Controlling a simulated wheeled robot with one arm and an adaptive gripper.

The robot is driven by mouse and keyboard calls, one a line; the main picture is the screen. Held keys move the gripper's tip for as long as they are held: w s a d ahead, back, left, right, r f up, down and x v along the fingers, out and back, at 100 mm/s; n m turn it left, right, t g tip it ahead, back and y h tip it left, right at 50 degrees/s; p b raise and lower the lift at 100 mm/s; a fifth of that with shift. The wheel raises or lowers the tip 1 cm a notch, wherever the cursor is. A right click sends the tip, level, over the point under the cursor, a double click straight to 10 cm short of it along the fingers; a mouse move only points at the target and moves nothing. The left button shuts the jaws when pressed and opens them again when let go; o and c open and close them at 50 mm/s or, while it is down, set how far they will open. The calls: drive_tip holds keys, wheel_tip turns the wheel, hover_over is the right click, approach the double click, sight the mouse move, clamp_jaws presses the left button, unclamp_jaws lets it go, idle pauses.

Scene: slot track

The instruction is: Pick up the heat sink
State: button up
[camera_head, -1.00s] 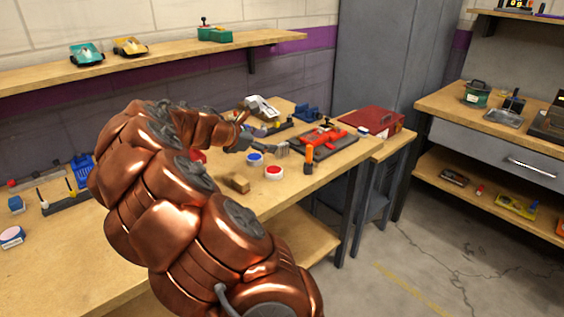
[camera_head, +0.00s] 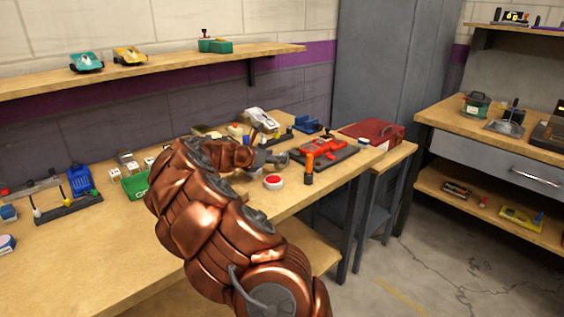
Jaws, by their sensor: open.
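My gripper (camera_head: 276,160) is over the far half of the workbench, small and dark grey at the end of my copper arm. Its fingers are apart, and I see nothing between them. It is just left of a red model car (camera_head: 322,149) on a dark stand and beyond a round red-topped pot (camera_head: 272,182). I cannot pick out the heat sink with certainty; it may be hidden behind my arm or too small to tell.
An upright orange-handled tool (camera_head: 309,168) stands close to the right of the gripper. A red case (camera_head: 373,131) lies farther right. A green box (camera_head: 136,186) and a blue-and-black rack (camera_head: 80,181) are at left.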

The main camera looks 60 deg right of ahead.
drive_tip(key=shift+x, duration=1.6)
drive_tip(key=shift+s, duration=0.1)
drive_tip(key=shift+c, duration=0.4)
clamp_jaws()
